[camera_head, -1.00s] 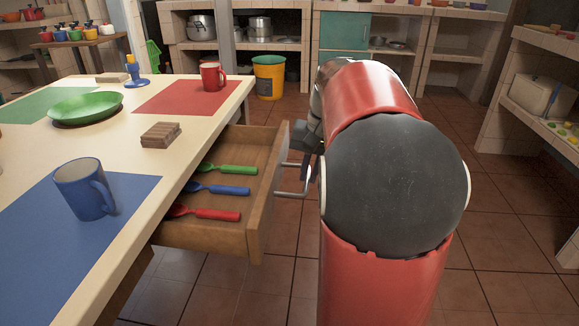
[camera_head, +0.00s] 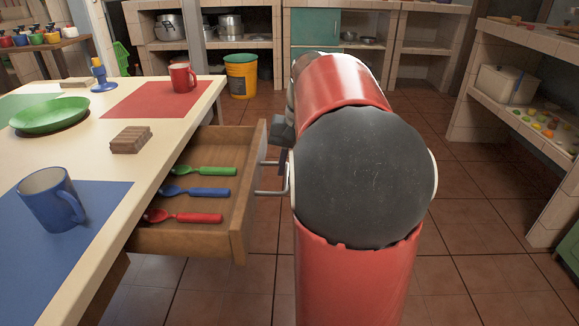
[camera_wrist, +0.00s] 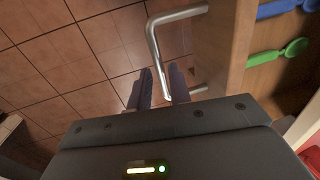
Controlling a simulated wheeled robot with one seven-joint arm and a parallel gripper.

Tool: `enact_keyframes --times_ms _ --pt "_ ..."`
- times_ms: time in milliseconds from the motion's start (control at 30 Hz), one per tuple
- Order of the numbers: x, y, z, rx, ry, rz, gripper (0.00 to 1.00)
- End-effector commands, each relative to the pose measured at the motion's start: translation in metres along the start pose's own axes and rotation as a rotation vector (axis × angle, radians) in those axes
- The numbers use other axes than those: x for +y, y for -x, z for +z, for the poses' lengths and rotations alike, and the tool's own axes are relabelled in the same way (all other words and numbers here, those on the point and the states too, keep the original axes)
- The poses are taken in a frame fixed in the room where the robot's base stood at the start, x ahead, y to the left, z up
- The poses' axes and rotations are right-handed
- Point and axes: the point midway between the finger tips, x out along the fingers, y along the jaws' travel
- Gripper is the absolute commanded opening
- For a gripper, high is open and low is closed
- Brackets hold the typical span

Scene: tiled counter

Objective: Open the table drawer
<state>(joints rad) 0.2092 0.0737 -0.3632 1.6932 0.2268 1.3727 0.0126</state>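The wooden table drawer (camera_head: 240,215) stands pulled out from the right side of the table, with its inside open to view. Green, blue and red spoons lie in it. Its metal bar handle (camera_head: 270,192) sticks out from the drawer front toward my arm. In the wrist view the handle (camera_wrist: 158,45) runs down between the two dark fingers of my gripper (camera_wrist: 160,88), which are close on either side of it. The drawer front (camera_wrist: 228,45) is just right of the fingers. In the head view my arm hides most of my gripper.
The table (camera_head: 95,175) holds a blue mug (camera_head: 48,200), a green plate (camera_head: 50,115), a red mug (camera_head: 183,77) and a brown block (camera_head: 131,139). A yellow bin (camera_head: 241,75) stands behind. Tiled floor is open to the right, up to a shelf counter (camera_head: 540,60).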

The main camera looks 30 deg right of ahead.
Motion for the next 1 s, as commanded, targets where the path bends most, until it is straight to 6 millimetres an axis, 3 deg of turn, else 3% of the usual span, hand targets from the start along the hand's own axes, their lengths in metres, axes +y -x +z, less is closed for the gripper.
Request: enact_keyframes --times_ms 200,400,1000 --pt "0.000 0.039 -0.001 0.005 -0.002 0.000 0.20" --pt "0.000 0.066 -0.001 0.003 -0.001 0.000 0.20" --pt "0.000 0.072 0.000 0.002 -0.001 0.000 0.20"
